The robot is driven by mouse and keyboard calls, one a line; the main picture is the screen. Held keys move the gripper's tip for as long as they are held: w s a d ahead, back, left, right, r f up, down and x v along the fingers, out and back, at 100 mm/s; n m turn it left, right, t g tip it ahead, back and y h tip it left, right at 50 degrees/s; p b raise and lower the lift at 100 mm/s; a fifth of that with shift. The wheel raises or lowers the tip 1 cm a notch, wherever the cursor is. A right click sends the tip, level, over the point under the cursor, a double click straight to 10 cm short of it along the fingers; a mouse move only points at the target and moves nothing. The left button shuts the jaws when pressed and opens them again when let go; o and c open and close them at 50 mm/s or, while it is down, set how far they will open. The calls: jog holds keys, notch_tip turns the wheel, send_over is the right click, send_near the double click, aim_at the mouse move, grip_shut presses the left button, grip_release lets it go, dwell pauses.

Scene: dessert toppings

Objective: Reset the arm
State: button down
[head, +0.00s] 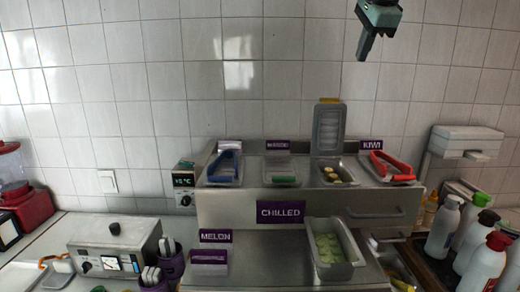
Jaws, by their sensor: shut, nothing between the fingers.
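My gripper (366,45) hangs at the top right of the head view, in front of the tiled wall. Its fingers point down and are shut together, with nothing between them. It is well above the chilled toppings counter (300,206) and touches nothing. The upper part of my arm is cut off by the top edge of the view.
On the counter stand blue tongs (225,164), red tongs (391,167), an upright grey lid (329,128) and a tray of pale green pieces (332,249). Several bottles (484,265) crowd the right side. A red blender (22,190) is far left. Space around my gripper is clear.

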jog(key=s+a+f+n+g+y+b, duration=0.1)
jog(key=s+a+f+n+b, duration=0.1)
jog(key=s+a+f+n, duration=0.5)
jog(key=s+a+f+n+g+b, duration=0.1)
jog(key=s+f+n+g+b, duration=0.3)
jog(key=f, duration=0.7)
jog(key=s+a+f+n+t+y, duration=0.1)
jog(key=s+a+f+n, duration=0.3)
jog(key=s+f, duration=0.4)
jog(key=s+d+f+n+g+b, duration=0.1)
jog(key=s+f+n, duration=0.4)
jog(key=s+f, duration=0.4)
jog(key=s+d+f+n+g+h+b, duration=0.1)
jog(key=s+f+n, duration=0.4)
jog(key=s+f, duration=0.5)
jog(key=shift+s+d+n+g+b, duration=0.3)
jog(key=shift+s+d+b, duration=0.25)
jog(key=shift+b, duration=0.25)
jog(key=c, duration=1.8)
grip_release()
jog(key=shift+d, duration=0.1)
jog(key=shift+o, duration=0.2)
